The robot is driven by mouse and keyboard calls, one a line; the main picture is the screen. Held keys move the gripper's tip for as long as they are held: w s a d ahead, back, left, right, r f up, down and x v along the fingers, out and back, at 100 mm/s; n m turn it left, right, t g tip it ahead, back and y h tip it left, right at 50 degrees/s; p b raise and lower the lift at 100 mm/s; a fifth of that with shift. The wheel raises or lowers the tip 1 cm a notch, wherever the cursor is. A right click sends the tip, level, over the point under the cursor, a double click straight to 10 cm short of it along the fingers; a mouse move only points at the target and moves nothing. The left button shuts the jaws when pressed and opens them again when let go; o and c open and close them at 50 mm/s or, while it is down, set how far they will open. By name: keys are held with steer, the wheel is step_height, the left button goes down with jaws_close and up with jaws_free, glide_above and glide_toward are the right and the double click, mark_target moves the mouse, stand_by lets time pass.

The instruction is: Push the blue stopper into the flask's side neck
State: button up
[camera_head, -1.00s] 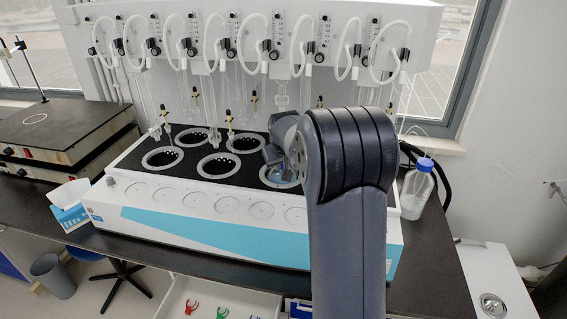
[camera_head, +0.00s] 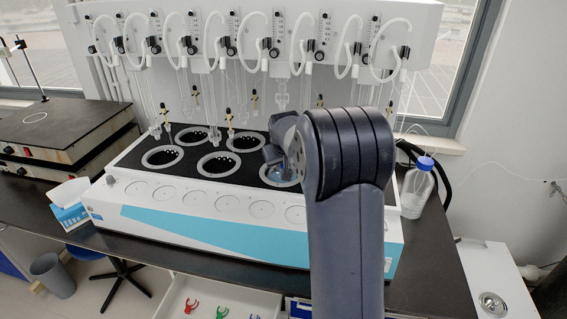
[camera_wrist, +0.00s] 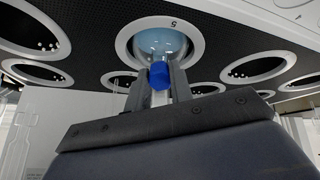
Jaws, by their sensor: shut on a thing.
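The blue stopper (camera_wrist: 159,75) is between the two grey fingers of my gripper (camera_wrist: 158,79) in the wrist view, and the gripper is shut on it. The flask (camera_wrist: 161,43) is a clear, bluish round vessel sitting in the white ring marked 5, just beyond the stopper. The stopper overlaps the flask's near side in this view. I cannot tell how deep it sits in the side neck, which is hidden behind the stopper and fingers. In the head view the flask (camera_head: 284,176) shows only partly, and my arm hides the stopper.
The white distiller (camera_head: 180,222) has several other ringed wells, with glass tubes and hoses above them. A blue-capped bottle (camera_head: 416,190) stands right of my arm. A tissue box (camera_head: 70,205) is at the left. An open drawer (camera_head: 190,300) is below the bench.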

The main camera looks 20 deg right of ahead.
steer(key=o, duration=1)
steer(key=shift+f, duration=0.1)
steer(key=shift+w, duration=0.1)
steer(key=b+v, duration=0.1)
steer(key=v, duration=1)
steer(key=shift+f+b, duration=0.1)
steer(key=shift+b, duration=0.2)
steer(key=p+x, duration=0.1)
steer(key=x, duration=0.9)
steer(key=shift+w+d+f+p, duration=0.1)
steer(key=shift+w+f+p, duration=0.1)
steer(key=shift+p, duration=0.2)
steer(key=shift+r, duration=0.1)
steer(key=shift+s, duration=0.15)
